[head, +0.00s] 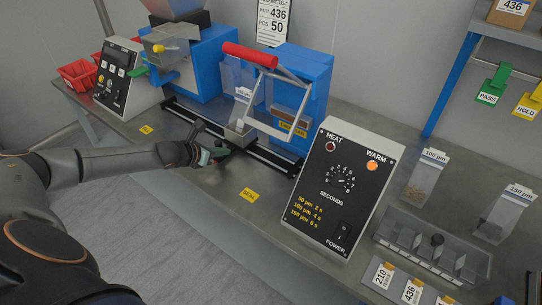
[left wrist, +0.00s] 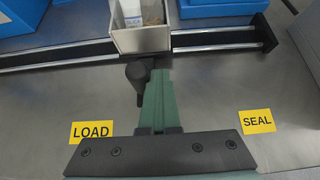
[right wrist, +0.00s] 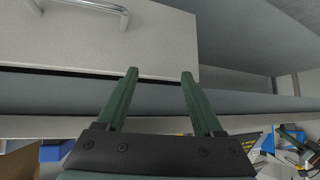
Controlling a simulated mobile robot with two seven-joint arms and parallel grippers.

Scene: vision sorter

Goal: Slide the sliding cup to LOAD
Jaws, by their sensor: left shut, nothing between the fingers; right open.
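The sliding cup (left wrist: 140,40) is a square metal box on a double rail (left wrist: 215,38), with a plastic bag inside. A dark knob (left wrist: 137,76) sticks out from its front. In the head view the cup (head: 238,135) sits partway along the rail. The yellow LOAD label (left wrist: 92,131) lies to the left and the SEAL label (left wrist: 256,121) to the right. My left gripper (left wrist: 160,76) is shut and empty, its green fingers just right of the knob; I cannot tell if they touch. My right gripper (right wrist: 160,73) is open and empty, facing a grey front with a handle.
Behind the rail stand a blue sealer with a red-handled bar (head: 249,55) and a blue hopper machine (head: 200,60). The HEAT/WARM timer box (head: 343,185) is at the rail's right, its orange WARM lamp lit. A control box (head: 118,78) is at the left. The bench front is mostly clear.

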